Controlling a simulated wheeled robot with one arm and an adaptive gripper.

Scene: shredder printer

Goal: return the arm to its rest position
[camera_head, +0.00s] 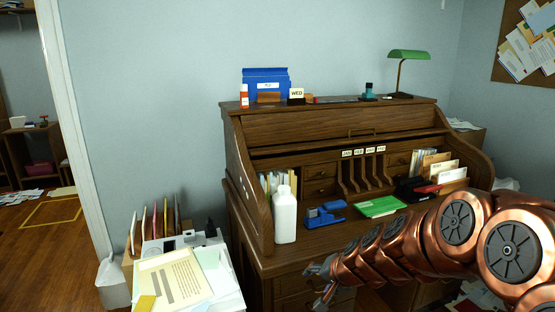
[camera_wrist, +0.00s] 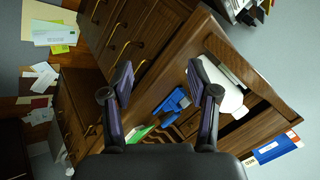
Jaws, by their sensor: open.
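My copper-coloured arm reaches in from the right in the head view, in front of the wooden roll-top desk (camera_head: 340,127). My gripper (camera_head: 318,285) is at its left end, low in front of the desk drawers. In the wrist view my gripper (camera_wrist: 160,80) shows two fingers spread apart with nothing between them. The desk drawers (camera_wrist: 120,35) and desk front lie beyond the fingers. The arm hides part of the desk's right side and lower front.
On the desk stand a white bottle (camera_head: 285,215), a blue stapler-like object (camera_head: 325,214) and a green item (camera_head: 380,206). A printer-like machine with papers (camera_head: 175,278) stands left of the desk. Open wooden floor (camera_head: 50,250) lies at far left.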

